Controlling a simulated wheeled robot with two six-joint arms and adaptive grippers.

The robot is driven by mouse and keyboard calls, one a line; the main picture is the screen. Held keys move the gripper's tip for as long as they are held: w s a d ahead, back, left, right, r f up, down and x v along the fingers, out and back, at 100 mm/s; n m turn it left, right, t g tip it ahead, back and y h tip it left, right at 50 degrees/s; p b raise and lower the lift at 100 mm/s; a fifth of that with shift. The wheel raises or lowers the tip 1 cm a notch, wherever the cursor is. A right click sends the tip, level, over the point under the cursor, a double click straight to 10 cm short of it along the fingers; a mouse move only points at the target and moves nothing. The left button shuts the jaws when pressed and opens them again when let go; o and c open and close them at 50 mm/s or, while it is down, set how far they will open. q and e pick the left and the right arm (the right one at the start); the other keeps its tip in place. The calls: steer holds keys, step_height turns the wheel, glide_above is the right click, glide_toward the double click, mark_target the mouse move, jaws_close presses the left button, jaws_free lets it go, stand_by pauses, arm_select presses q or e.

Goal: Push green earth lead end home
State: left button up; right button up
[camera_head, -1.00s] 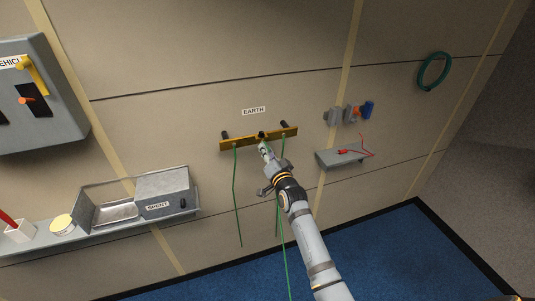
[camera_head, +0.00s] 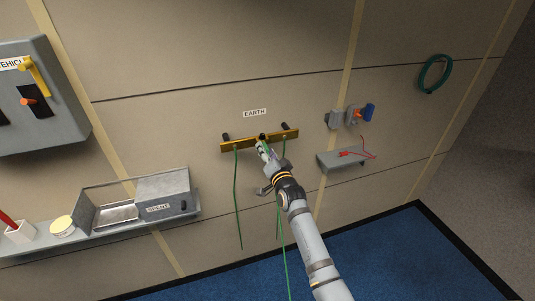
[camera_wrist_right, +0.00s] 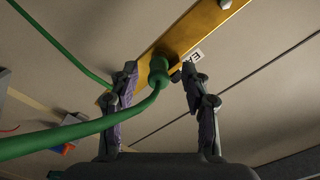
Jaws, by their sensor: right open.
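A brass earth bar (camera_head: 232,146) is fixed to the wall under the EARTH label (camera_head: 254,113). My right gripper (camera_head: 264,148) is at the middle of the bar. In the right wrist view its two fingers (camera_wrist_right: 160,82) stand apart, on either side of the green earth lead end (camera_wrist_right: 158,72). The lead end is at the bar's face, close to the left finger, with a gap to the right finger. I cannot tell how far in it sits. Its green cable (camera_wrist_right: 75,136) runs off to the left there. My left gripper is not in view.
Other green leads hang from the bar's left (camera_head: 237,190) and right. A small grey shelf (camera_head: 332,160) with a red lead is at right. A longer shelf (camera_head: 125,230) carries a grey box at lower left. A green coil (camera_head: 434,73) hangs at far right.

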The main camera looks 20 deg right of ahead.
steer(key=s, duration=1.2)
steer(key=shift+d, duration=0.2)
steer(key=s+f+n+g, duration=0.1)
steer(key=s+f+g, duration=0.15)
steer(key=f, duration=0.95)
steer(key=s+f+n+g, duration=0.1)
steer(key=f+n+g, duration=0.15)
steer(key=f, duration=0.85)
steer(key=s+d+f+n+g, duration=0.1)
steer(key=s+f+g, duration=0.1)
steer(key=s+f, duration=0.6)
steer(key=s+d+f+n+g, duration=0.1)
steer(key=s+d+f+g, duration=0.3)
steer(key=f, duration=0.7)
steer(key=s+d+f+n+g, duration=0.1)
steer(key=s+f, duration=0.4)
steer(key=s, duration=0.5)
steer(key=s+d+f+n+g+h, duration=0.1)
steer(key=s+f+g, duration=0.2)
steer(key=s+f, duration=0.3)
steer(key=s+d+f+n+g, duration=0.1)
steer(key=s+f, duration=0.4)
steer(key=s, duration=1.1)
steer(key=shift+s+f+g+b, duration=0.2)
steer(key=shift+g+b, duration=0.2)
steer(key=shift+b, duration=0.05)
